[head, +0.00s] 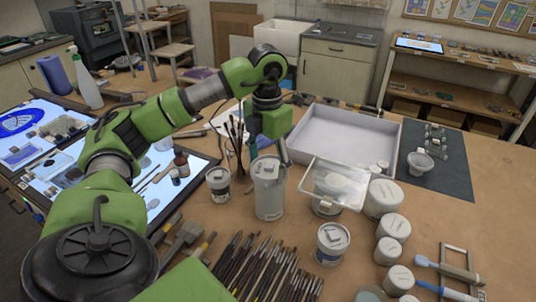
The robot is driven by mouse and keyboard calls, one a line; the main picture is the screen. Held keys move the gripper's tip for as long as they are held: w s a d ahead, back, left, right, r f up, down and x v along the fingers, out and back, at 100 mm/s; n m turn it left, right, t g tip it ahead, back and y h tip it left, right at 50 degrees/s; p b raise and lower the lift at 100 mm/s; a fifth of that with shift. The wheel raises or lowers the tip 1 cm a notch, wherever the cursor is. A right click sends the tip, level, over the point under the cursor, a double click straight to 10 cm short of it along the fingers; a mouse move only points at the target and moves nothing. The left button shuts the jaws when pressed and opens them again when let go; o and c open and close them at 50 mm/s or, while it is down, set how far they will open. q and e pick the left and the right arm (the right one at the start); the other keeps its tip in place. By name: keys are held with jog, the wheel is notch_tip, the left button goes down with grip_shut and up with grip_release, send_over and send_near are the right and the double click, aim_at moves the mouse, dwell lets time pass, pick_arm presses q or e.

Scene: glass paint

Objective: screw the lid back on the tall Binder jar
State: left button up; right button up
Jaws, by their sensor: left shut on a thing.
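A tall pale grey-white jar (270,197) stands upright on the table near the middle of the head view; I take it for the tall Binder jar, though its label is too small to read. My left arm reaches in from the left, and my left gripper (268,153) points down at the jar's top. Its dark fingers are at the rim, shut on what looks like the jar's lid (267,168). The lid is small and partly covered, so I cannot tell whether it sits level on the rim. My right gripper is not in view.
Small labelled tubs (218,182) and (332,242) flank the jar. A brush pot (235,148) stands behind left, loose brushes (265,275) lie in front. A clear sheet (335,180), several white tubs (384,197) and a large white tray (345,137) are right and behind.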

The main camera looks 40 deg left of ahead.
pick_arm(q)
jog(key=shift+m, duration=0.4)
jog(key=o, duration=1.1)
jog(key=shift+c, duration=0.2)
jog(key=o, duration=0.3)
jog(key=shift+r+p, duration=2.45)
jog(key=shift+r, duration=0.55)
